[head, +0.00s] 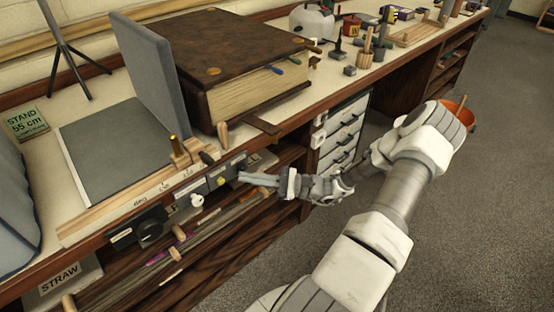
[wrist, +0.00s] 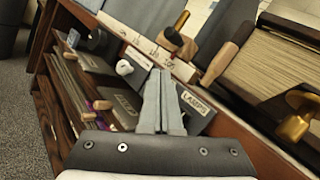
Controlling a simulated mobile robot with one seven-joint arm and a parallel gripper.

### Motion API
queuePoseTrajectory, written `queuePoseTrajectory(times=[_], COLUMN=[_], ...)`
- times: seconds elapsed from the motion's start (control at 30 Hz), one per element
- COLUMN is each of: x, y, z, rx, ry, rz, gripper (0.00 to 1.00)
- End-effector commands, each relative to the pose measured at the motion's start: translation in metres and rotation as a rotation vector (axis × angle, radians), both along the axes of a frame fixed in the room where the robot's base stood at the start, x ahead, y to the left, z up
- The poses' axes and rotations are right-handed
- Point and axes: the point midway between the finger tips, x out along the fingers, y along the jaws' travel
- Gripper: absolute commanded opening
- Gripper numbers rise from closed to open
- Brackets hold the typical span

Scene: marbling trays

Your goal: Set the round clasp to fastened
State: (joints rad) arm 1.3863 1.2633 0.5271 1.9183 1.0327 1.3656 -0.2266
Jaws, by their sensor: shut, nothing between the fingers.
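The large brown book (head: 235,50) lies on the bench with round brass discs on its cover, one near its front left corner (head: 213,71). A dark strap (head: 262,127) sticks out from its lower front edge. A rounded brass piece (wrist: 294,128) shows at the right of the wrist view, near the book's pages. I cannot tell which of these is the round clasp, or its state. My gripper (head: 243,178) is shut and empty, in front of the bench's front edge, below the book; its fingertips (wrist: 160,74) point toward the labelled front panels.
The bench front carries a black knob (head: 151,225), a white knob (head: 197,200) and a yellow button (head: 221,181). An upright grey board (head: 157,80) stands further left. Drawers (head: 342,140) are on the right.

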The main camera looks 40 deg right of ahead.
Motion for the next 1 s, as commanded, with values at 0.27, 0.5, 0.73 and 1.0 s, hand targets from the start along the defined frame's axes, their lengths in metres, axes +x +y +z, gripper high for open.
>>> queuePoseTrajectory(times=[0.27,0.5,0.73,1.0], x=[-0.007,-0.022,-0.032,-0.033], y=[-0.066,-0.115,-0.137,-0.139], z=[-0.051,-0.083,-0.096,-0.097], rx=[0.257,0.425,0.496,0.501], ry=[-0.092,-0.176,-0.217,-0.221], rz=[-0.292,-0.510,-0.606,-0.615], gripper=[0.00,0.00,0.00,0.00])
